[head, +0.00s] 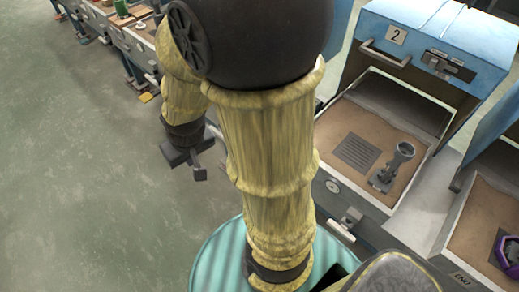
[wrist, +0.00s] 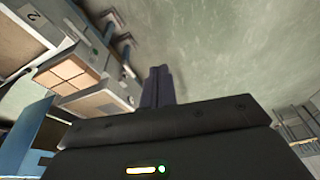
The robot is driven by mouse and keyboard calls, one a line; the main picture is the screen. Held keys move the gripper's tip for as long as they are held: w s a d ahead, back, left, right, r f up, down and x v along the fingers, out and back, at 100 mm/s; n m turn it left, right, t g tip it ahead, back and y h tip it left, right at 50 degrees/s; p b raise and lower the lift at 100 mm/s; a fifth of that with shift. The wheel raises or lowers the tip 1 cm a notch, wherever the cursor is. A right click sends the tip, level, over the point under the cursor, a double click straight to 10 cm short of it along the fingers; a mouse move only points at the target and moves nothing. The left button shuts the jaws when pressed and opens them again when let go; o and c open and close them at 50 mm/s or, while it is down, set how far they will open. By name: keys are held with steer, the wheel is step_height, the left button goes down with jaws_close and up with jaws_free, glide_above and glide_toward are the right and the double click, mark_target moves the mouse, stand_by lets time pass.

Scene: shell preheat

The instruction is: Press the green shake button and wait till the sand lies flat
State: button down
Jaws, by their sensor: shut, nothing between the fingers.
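My gripper (head: 188,165) hangs in the air over the open floor, left of the machine marked 2; its fingers (wrist: 157,86) look closed together and empty in the wrist view. Brown sand (head: 352,120) fills the open box of that machine, with a grey grid and a grey metal piece on it. Whether this sand lies flat is hard to tell. Another sand bed (head: 482,225) shows at the right edge with a purple piece on it.
The blue machine lid (head: 432,38) stands raised behind the sand box. A box front with a lever (head: 346,222) faces the floor. A bench row (head: 125,38) with a green item (head: 121,9) stands at the far left. The grey floor (head: 90,190) at left is clear.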

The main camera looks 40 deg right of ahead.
steer(key=w+d+f+m+t+h+b, duration=0.1)
steer(key=w+d+f+m+b, duration=0.25)
steer(key=f+b, duration=0.4)
steer(key=w+d+f+m+t+h+b, duration=0.15)
steer(key=w+d+f+b, duration=0.3)
steer(key=f, duration=0.55)
steer(key=w+d+f+m+t+h+b, duration=0.1)
steer(key=w+d+f+m+b, duration=0.3)
steer(key=f, duration=0.5)
steer(key=w+d+f+m+t+h+b, duration=0.2)
steer(key=d+f+b, duration=0.5)
steer(key=f+b, duration=0.4)
steer(key=w+d+f+m+t+h+b, duration=0.3)
steer(key=d+f+b, duration=0.5)
steer(key=f+b, duration=0.3)
step_height(320, 180, down, 3)
steer(key=shift+d+f+m+t+h+b, duration=0.15)
steer(key=shift+m+t+h+b, duration=0.3)
steer(key=shift+h, duration=0.6)
steer(key=d, duration=0.8)
steer(key=shift+w+d, duration=0.35)
steer(key=shift+d, duration=0.05)
